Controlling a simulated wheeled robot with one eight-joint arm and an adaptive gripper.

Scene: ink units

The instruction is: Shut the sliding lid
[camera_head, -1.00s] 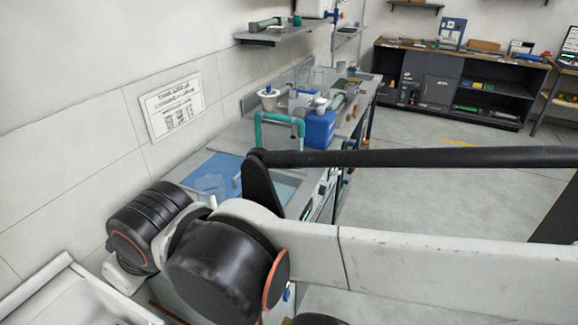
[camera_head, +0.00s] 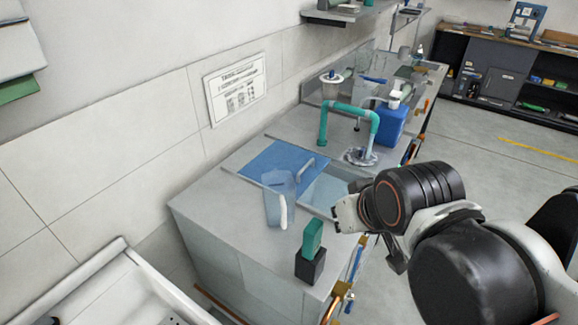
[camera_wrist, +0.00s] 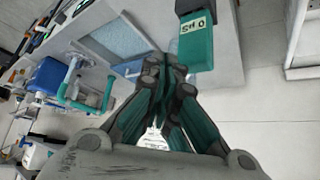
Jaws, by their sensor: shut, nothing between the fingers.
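The sliding lid (camera_head: 272,160) is a flat translucent blue panel with an upright handle (camera_head: 304,167), set in the grey counter. It lies at the left part of a rectangular opening, whose pale blue right part (camera_head: 325,191) is uncovered. A pale blue area of that opening also shows in the wrist view (camera_wrist: 120,36). My gripper (camera_wrist: 166,66) is shut and empty, with its fingertips together over the counter area in the wrist view. It appears apart from the lid. In the head view my wrist is right of the opening and mostly hides the fingers.
A translucent blue pitcher (camera_head: 278,207) stands in front of the lid. A teal block on a black base (camera_head: 311,240) stands at the counter's near edge, close to my gripper in the wrist view (camera_wrist: 196,48). Behind are a teal tap (camera_head: 349,108) and a blue jug (camera_head: 391,126).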

